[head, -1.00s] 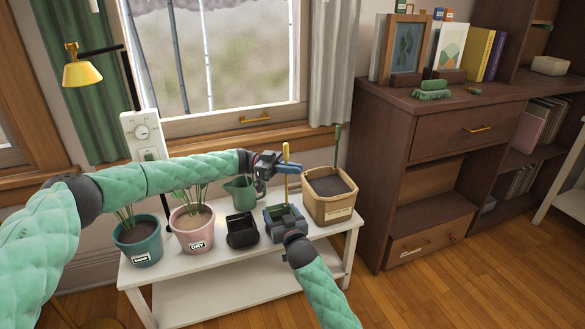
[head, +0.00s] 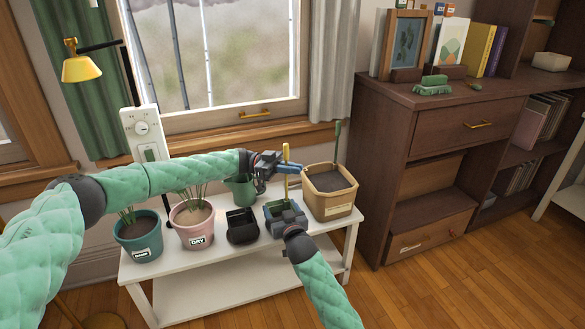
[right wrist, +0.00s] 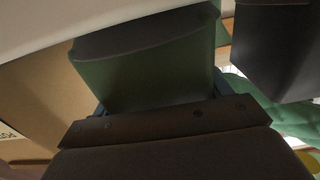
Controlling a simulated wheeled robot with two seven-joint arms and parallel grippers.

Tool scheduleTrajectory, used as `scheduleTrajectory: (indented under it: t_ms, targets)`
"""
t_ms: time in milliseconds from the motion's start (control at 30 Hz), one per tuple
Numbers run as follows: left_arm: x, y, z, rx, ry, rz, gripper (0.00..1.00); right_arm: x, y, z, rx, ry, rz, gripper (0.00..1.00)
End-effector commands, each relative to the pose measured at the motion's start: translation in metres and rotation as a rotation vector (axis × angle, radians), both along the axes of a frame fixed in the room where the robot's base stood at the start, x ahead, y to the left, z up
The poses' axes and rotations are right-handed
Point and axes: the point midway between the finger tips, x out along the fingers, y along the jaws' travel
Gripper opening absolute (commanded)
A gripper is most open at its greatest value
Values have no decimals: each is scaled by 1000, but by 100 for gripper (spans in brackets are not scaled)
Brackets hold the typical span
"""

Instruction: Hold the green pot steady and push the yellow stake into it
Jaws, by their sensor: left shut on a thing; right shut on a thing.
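The green pot (head: 272,212) stands on the white bench, partly hidden by my right gripper. It also shows in the right wrist view (right wrist: 155,75). My right gripper (head: 287,217) is shut on the green pot from the front. The thin yellow stake (head: 286,153) stands upright above the green pot. My left gripper (head: 286,169) is shut on the stake and holds it from the left, above the pot. I cannot tell whether the stake's lower end is in the soil.
The white bench (head: 175,273) also bears a black pot (head: 242,227) left of the green pot and a tan planter (head: 330,204) close on its right. A green watering can (head: 240,189) stands behind. A pink pot (head: 191,228) and a teal pot (head: 139,240) are farther left.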

Motion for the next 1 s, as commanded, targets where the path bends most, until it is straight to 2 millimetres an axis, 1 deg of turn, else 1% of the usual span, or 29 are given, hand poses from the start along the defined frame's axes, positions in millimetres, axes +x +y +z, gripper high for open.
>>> scheduleTrajectory:
  t_ms: [1000]
  targets:
    - [0,0,-16,0,0,0,0,0,0,0,0,0,0,52]
